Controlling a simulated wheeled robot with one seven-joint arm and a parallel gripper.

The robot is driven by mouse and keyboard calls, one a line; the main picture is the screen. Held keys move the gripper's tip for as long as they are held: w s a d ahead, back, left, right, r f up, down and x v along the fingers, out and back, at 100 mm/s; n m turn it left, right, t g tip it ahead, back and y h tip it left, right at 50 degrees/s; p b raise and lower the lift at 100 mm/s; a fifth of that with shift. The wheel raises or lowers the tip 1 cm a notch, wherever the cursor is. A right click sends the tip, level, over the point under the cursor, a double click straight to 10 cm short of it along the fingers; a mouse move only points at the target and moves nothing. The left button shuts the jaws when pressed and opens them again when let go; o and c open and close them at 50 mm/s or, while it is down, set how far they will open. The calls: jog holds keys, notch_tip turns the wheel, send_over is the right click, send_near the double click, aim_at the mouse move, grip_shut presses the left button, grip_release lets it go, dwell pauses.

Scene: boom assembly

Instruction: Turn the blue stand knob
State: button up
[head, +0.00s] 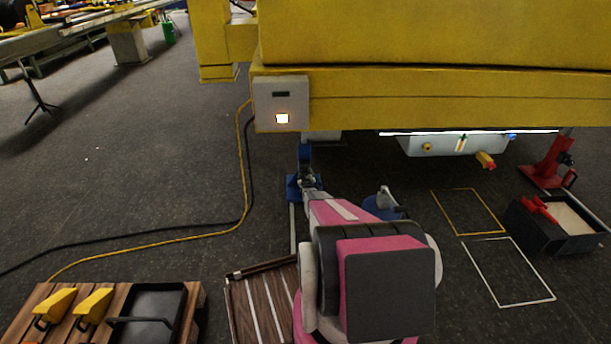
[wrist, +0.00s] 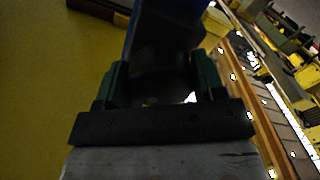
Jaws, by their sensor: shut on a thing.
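A blue stand (head: 304,152) is upright under the left end of the yellow boom in the head view, its blue foot on the floor. My gripper (head: 308,183) is at this stand, partly hidden behind my pink arm. In the wrist view my gripper (wrist: 163,80) has its two green fingers on either side of the dark stand knob (wrist: 160,65), shut on it. The blue stand body (wrist: 185,12) rises behind the knob. The knob is too dark to show its turn angle, and it cannot be made out in the head view.
The yellow boom (head: 430,95) overhangs close above, with a grey box (head: 281,103) on its left end. A second blue piece (head: 383,205) is right of my arm. A red stand (head: 548,165) and black bin (head: 553,240) are at right. Cables (head: 215,229) cross the left floor.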

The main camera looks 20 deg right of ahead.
jog(key=m, duration=1.3)
jog(key=shift+m, duration=0.3)
jog(key=m, duration=1.3)
jog(key=shift+m, duration=0.3)
jog(key=o, duration=0.9)
jog(key=shift+o, duration=0.2)
jog(key=shift+s, duration=0.1)
jog(key=v, duration=1)
jog(key=shift+s+a, duration=0.15)
jog(key=shift+s, duration=0.15)
